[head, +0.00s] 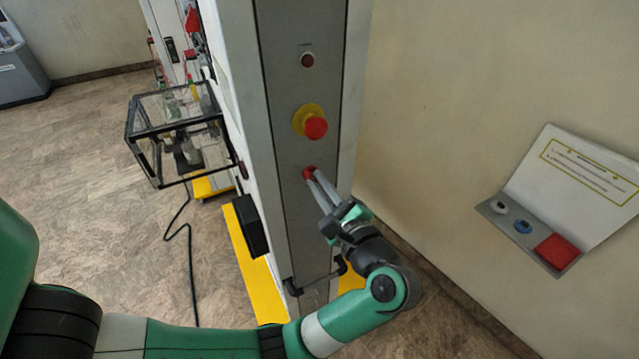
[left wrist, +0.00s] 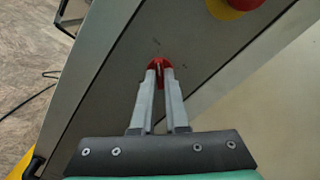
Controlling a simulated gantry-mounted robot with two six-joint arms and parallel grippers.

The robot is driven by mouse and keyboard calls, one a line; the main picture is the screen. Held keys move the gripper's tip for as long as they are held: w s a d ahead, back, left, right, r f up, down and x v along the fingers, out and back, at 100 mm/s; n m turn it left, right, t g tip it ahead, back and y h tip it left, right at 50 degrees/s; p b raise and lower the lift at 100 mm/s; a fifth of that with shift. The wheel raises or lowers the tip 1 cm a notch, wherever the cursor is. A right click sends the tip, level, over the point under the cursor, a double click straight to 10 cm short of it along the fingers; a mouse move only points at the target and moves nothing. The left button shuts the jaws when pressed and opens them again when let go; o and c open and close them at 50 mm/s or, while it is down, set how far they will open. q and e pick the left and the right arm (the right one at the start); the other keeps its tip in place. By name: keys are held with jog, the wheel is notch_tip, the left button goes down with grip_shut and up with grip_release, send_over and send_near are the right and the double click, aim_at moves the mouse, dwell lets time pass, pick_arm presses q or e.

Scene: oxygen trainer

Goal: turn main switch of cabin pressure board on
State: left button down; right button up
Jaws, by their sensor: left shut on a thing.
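The main switch is a small red knob (head: 309,173) on the grey panel (head: 290,215) of the tall cabinet, below the emergency stop. My left gripper (head: 313,176) is shut on this knob, with its fingers pointing at the panel. In the left wrist view, the two fingertips (left wrist: 160,72) close on the sides of the red knob (left wrist: 159,62), which partly hides behind them. A thin pale line shows on the knob between the fingertips. The right gripper is not in view.
A red emergency stop on a yellow base (head: 315,127) sits just above, with a dark red round lamp (head: 308,60) higher. A black handle (head: 315,280) juts out below. A wall panel (head: 550,240) with buttons is at right. A framed clear box (head: 175,130) stands left.

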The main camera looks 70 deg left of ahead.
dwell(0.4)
pick_arm(q)
jog(key=m+b, duration=0.1)
jog(key=m, duration=0.2)
jog(key=shift+f+m+b, duration=0.1)
jog(key=shift+m+b, duration=0.2)
jog(key=shift+b, duration=0.1)
jog(key=shift+m, duration=0.9)
jog(key=m, duration=0.2)
jog(key=shift+m, duration=0.4)
jog(key=m+p, duration=0.2)
jog(key=m, duration=0.3)
jog(key=m+p, duration=0.1)
jog(key=m, duration=0.3)
jog(key=shift+s+r+m+p, duration=0.1)
jog(key=shift+r+m+p, duration=0.1)
jog(key=shift+m+p, duration=0.2)
jog(key=c, duration=0.9)
grip_release()
jog(key=shift+f, duration=0.1)
